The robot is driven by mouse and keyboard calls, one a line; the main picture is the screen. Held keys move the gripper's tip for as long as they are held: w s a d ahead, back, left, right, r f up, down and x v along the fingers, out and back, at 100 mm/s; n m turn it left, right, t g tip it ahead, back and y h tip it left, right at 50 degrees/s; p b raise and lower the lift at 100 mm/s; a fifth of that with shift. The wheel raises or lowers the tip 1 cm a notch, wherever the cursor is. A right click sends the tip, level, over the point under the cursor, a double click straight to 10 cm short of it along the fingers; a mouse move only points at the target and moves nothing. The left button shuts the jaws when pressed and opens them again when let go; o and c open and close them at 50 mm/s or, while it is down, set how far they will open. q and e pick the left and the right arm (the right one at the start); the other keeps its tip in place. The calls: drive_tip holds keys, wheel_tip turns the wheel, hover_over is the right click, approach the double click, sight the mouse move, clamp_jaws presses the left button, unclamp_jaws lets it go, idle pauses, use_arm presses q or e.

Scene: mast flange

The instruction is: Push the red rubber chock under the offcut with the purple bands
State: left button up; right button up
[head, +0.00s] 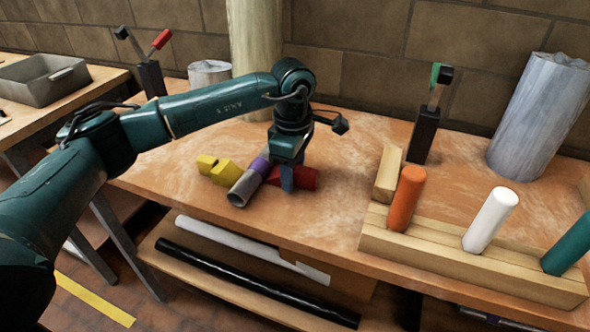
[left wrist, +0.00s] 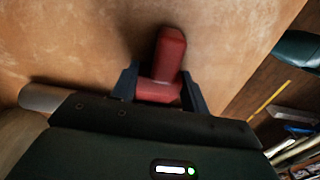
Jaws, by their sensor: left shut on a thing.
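The red rubber chock (head: 305,180) lies on the workbench just right of the grey offcut (head: 243,188), which has a purple band (head: 258,166) and lies on its side. My left gripper (head: 288,180) points down at the bench and is shut on the red chock. In the left wrist view the chock (left wrist: 168,60) sits between the two fingers and sticks out beyond them. The offcut's grey end (left wrist: 45,97) shows at the left there, partly hidden by the gripper body. I cannot tell whether the chock touches the offcut. My right gripper is not in view.
A wooden rack (head: 440,255) with orange, white and teal pegs stands at the right. A wooden block (head: 388,173), a dark tool stand (head: 424,135) and a grey cylinder (head: 535,115) are behind it. Bare bench lies between chock and rack.

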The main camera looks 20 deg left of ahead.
use_arm(q)
drive_tip(key=shift+a, duration=0.1)
drive_tip(key=o, duration=1.1)
drive_tip(key=shift+r, duration=0.1)
wheel_tip(320, 180, up, 13)
